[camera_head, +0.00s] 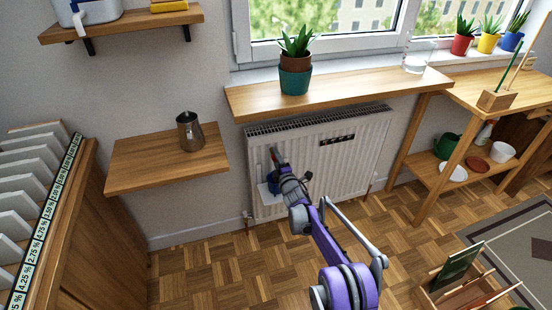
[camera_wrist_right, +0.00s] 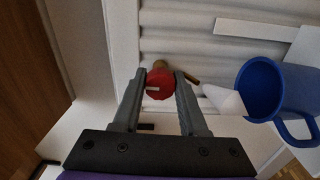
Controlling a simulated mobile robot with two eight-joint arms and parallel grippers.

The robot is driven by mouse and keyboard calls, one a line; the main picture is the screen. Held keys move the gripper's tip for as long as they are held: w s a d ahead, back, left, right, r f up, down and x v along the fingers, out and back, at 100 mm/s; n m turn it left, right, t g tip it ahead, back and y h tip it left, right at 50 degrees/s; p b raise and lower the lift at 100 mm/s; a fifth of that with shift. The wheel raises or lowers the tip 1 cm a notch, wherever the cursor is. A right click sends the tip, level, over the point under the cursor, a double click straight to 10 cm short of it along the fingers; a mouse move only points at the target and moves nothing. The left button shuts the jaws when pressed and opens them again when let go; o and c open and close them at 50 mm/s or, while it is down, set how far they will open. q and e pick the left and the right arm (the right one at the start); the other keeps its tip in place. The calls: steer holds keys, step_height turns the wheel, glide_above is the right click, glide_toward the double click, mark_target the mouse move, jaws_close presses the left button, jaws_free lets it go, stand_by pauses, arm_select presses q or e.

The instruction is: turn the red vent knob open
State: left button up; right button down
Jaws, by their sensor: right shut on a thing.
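The red vent knob (camera_wrist_right: 160,84) sits on a brass fitting at the left end of the radiator, between the two fingers of my right gripper (camera_wrist_right: 161,82) in the wrist view. The fingers are shut on it, one on each side. A short pale mark shows on the knob's face. In the head view my right gripper (camera_head: 276,158) reaches the left side of the white radiator (camera_head: 340,165), and only a little red shows at its tip. My left gripper is not in view.
A wooden shelf (camera_head: 130,170) with a metal jug (camera_head: 190,132) is at the left. A wooden board with a potted plant (camera_head: 295,80) overhangs the radiator.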

stand_by(0.4)
steer(key=shift+c, duration=2.3)
jaws_free()
steer(key=p+v, duration=0.2)
steer(key=v, duration=0.8)
steer(key=shift+s+d, duration=0.15)
steer(key=shift+s, duration=0.25)
steer(key=shift+r, duration=0.15)
